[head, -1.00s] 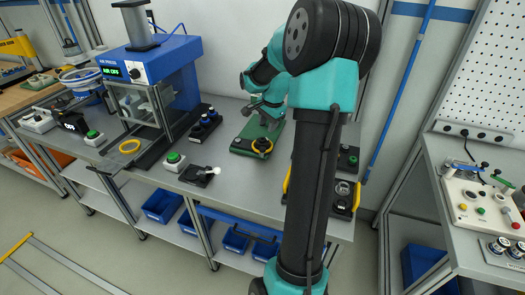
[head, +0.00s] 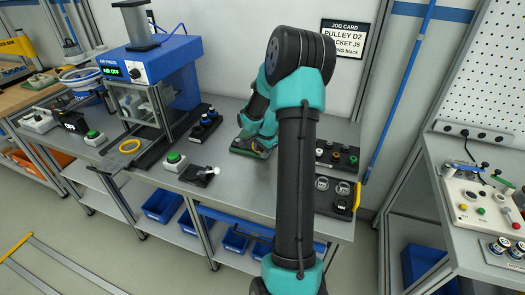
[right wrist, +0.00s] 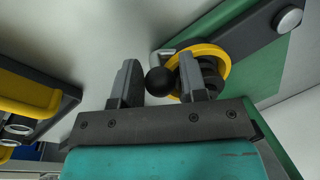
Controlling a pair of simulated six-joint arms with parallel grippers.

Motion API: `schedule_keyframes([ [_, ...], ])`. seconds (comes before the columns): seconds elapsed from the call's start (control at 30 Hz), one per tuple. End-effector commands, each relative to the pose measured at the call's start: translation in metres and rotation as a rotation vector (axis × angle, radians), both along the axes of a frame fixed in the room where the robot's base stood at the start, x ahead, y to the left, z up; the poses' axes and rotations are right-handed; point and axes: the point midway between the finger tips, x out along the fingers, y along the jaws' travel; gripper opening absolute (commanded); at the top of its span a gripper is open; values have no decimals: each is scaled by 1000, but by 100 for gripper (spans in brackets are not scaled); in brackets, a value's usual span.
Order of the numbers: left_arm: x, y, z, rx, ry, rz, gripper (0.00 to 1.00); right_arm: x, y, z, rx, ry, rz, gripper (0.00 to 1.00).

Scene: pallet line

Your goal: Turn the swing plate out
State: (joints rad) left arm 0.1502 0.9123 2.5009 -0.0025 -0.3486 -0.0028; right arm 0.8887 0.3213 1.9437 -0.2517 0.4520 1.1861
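The green fixture (head: 242,146) stands on the bench right of the press, mostly hidden behind my right arm. In the right wrist view its green base (right wrist: 208,32) carries a dark bar (right wrist: 252,35), which looks like the swing plate, with a round silver pivot head (right wrist: 288,20). A yellow ring (right wrist: 217,52) surrounds a black stepped part at the bar's end. A black ball knob (right wrist: 159,81) on a bent silver rod sits beside the ring. My right gripper (right wrist: 158,70) is open, and the knob shows between its fingers; contact is unclear. My left gripper is out of view.
A blue press (head: 165,62) stands left. Nearer are a green button box (head: 174,161) and a small black lever block (head: 200,176). Black trays with round parts (head: 335,200) lie right of my arm. A control panel bench (head: 480,200) stands farther right.

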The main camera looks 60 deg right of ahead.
Motion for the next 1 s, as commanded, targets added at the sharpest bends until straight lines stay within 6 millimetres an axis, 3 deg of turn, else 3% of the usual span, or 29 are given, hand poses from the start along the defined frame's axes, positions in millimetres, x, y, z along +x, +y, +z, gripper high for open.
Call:
schedule_keyframes([
  [0.27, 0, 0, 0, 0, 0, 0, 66, 0, 0, -1, 0, -1, 0, 39],
  [0.7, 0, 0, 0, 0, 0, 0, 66, 0, 0, -1, 0, -1, -1, 0],
  [1.0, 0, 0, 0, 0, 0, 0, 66, -1, 0, -1, 0, -1, -6, 0],
])
